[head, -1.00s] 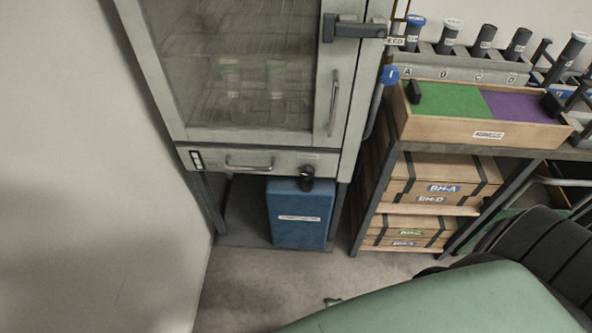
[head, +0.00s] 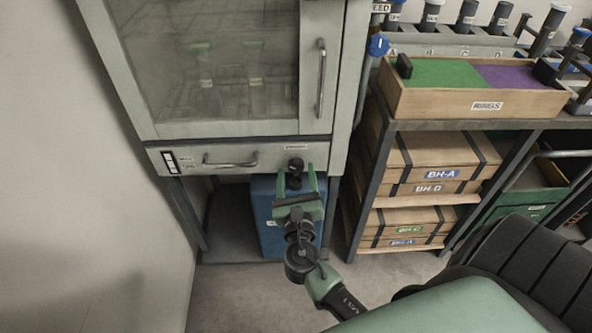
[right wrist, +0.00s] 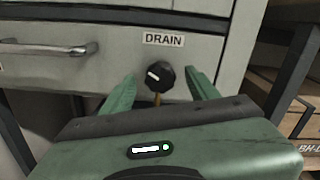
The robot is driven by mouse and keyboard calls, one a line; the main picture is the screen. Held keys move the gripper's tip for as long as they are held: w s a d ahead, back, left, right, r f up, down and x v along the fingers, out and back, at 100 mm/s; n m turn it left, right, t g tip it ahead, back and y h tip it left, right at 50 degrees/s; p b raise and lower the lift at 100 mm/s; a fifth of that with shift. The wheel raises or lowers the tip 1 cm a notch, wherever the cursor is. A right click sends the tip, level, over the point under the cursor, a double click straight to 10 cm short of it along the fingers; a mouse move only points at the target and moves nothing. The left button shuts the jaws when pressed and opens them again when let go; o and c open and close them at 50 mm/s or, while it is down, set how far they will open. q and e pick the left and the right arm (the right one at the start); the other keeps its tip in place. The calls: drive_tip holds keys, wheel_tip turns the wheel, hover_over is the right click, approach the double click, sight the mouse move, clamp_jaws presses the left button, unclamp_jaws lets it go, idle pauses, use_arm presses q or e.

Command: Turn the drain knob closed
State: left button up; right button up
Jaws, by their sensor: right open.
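The drain knob (head: 296,164) is a small black round knob on the lower front panel of the grey cabinet (head: 229,158). In the right wrist view the knob (right wrist: 160,76) sits below a DRAIN label (right wrist: 170,39) and bears a white pointer mark that slants toward the upper left. My right gripper (head: 297,180) is open, with green fingers pointing at the panel. In the right wrist view its fingers (right wrist: 158,90) stand apart, one on each side of the knob, with gaps to it. Whether the fingertips reach the knob's depth is unclear. My left gripper is out of view.
A drawer-style handle (head: 230,161) is left of the knob. A blue container (head: 265,215) stands under the cabinet. To the right, a shelf holds wooden boxes (head: 435,158) and a tray marked RINGS (head: 480,104). A plain wall (head: 80,200) is at the left.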

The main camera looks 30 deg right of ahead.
drive_tip(key=shift+x, duration=1.1)
clamp_jaws()
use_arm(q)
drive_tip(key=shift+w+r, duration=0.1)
use_arm(e)
drive_tip(key=shift+m, duration=0.3)
drive_tip(key=shift+f+m+b, duration=0.1)
drive_tip(key=shift+m+b, duration=0.2)
drive_tip(key=shift+m, duration=1.1)
drive_tip(key=m+b, duration=0.3)
drive_tip(key=m, duration=0.4)
drive_tip(key=shift+s+d+m, duration=0.1)
drive_tip(key=shift+s+m, duration=0.05)
drive_tip(key=shift+m, duration=0.25)
use_arm(q)
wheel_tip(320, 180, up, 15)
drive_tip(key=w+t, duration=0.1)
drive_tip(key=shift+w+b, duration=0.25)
drive_tip(key=shift+b, duration=0.15)
use_arm(e)
drive_tip(key=shift+m, duration=0.4)
